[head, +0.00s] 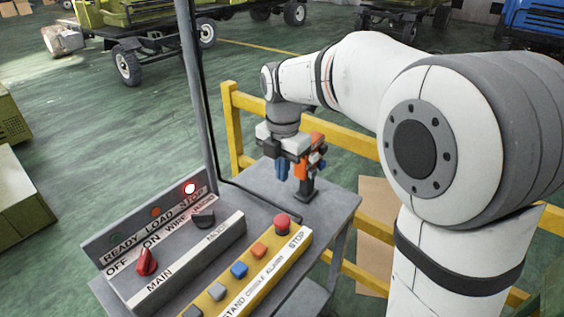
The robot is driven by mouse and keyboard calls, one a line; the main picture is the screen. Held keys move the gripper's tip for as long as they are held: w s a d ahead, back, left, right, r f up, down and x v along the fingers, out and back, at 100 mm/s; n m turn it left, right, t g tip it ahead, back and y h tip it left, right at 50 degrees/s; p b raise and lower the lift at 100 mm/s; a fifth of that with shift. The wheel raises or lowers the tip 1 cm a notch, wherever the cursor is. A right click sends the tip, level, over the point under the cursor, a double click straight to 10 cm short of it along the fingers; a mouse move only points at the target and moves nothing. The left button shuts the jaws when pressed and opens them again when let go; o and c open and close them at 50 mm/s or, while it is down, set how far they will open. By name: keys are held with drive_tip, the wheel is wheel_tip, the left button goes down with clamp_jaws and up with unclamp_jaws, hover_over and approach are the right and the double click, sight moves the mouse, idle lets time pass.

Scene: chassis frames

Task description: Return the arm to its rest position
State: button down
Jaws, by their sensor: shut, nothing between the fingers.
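My white arm (365,75) reaches in from the right and bends down over the grey console table (335,212). My gripper (284,168) points down near the table's back edge, beyond the button panels. It is shut, with nothing held between its fingers. An orange and black device (304,180) stands right beside it on the table, partly behind it in this view. I cannot tell whether the two touch.
The yellow button box (225,295) carries a red mushroom button (283,223). A post (196,100) and yellow railing (345,137) stand close to my arm.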

drive_tip(key=s+d+f+m+t, duration=0.1)
drive_tip(key=s+d+m, duration=0.6)
drive_tip(key=m, duration=0.7)
drive_tip(key=s+d+f+m+t, duration=0.1)
drive_tip(key=s+d+m+t, duration=0.1)
drive_tip(key=s+d+m, duration=0.5)
drive_tip(key=s+m, duration=0.5)
drive_tip(key=m, duration=0.2)
drive_tip(key=shift+s+d+f, duration=0.25)
drive_tip(key=shift+s+d, duration=0.05)
drive_tip(key=shift+d, duration=0.1)
